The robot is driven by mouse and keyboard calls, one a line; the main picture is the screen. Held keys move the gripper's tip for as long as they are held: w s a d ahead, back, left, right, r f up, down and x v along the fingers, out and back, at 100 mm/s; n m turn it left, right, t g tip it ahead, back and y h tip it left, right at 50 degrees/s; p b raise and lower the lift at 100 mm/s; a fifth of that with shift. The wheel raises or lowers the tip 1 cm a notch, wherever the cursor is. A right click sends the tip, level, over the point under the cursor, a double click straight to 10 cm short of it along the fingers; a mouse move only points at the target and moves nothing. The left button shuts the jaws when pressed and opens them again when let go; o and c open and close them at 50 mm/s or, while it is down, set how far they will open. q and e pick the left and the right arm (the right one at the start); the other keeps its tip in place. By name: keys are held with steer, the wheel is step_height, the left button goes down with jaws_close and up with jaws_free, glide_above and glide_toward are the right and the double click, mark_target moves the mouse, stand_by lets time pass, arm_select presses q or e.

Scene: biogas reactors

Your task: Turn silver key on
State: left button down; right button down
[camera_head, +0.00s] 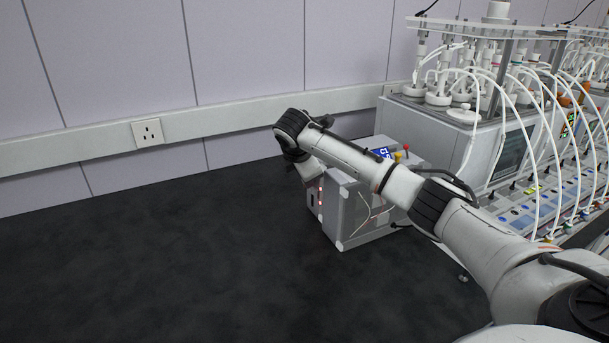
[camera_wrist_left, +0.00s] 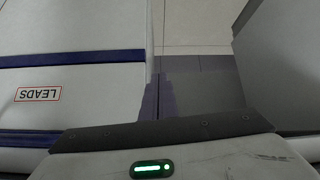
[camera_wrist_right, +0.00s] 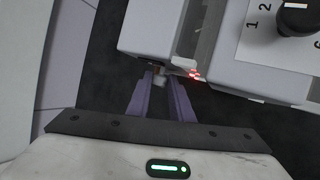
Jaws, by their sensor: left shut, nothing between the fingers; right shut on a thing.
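The silver key (camera_wrist_right: 160,80) shows as a small silver-grey piece at the side of a grey control box, in the right wrist view. My right gripper (camera_wrist_right: 161,88) is shut on it; the fingers cover most of it, so its turn angle cannot be told. The control box (camera_head: 353,226) stands on the dark bench in the head view, where my right arm crosses it and my right fingertips are hidden. Red lights (camera_wrist_right: 195,74) glow on the box close to the key. My left gripper (camera_wrist_left: 160,88) is shut and empty, away from the box.
A black dial (camera_wrist_right: 297,17) with numbers is on the box's face. Reactors with many white tubes (camera_head: 485,85) stand at the right. The dark bench (camera_head: 150,260) is clear at the left. A white cabinet marked LEADS (camera_wrist_left: 70,95) is near my left gripper.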

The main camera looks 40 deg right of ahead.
steer(key=shift+s+a+f+m+t+h, duration=0.15)
steer(key=shift+t+h, duration=0.1)
steer(key=shift+t, duration=0.4)
steer(key=shift+s+d+f+m+t+h, duration=0.15)
steer(key=shift+t+h, duration=0.1)
steer(key=shift+t, duration=0.4)
steer(key=shift+a, duration=0.1)
steer(key=c, duration=1.6)
jaws_free()
steer(key=shift+o, duration=0.2)
steer(key=shift+w+r+n+g+y, duration=0.15)
steer(key=shift+w+n+g+y, duration=0.15)
steer(key=shift+g, duration=0.65)
steer(key=shift+w+r+n+g+y, duration=0.2)
steer(key=shift+g+y, duration=0.25)
steer(key=shift+g, duration=0.45)
steer(key=shift+w+r+n+g+y, duration=0.2)
steer(key=shift+g+y, duration=0.15)
steer(key=shift+g, duration=0.6)
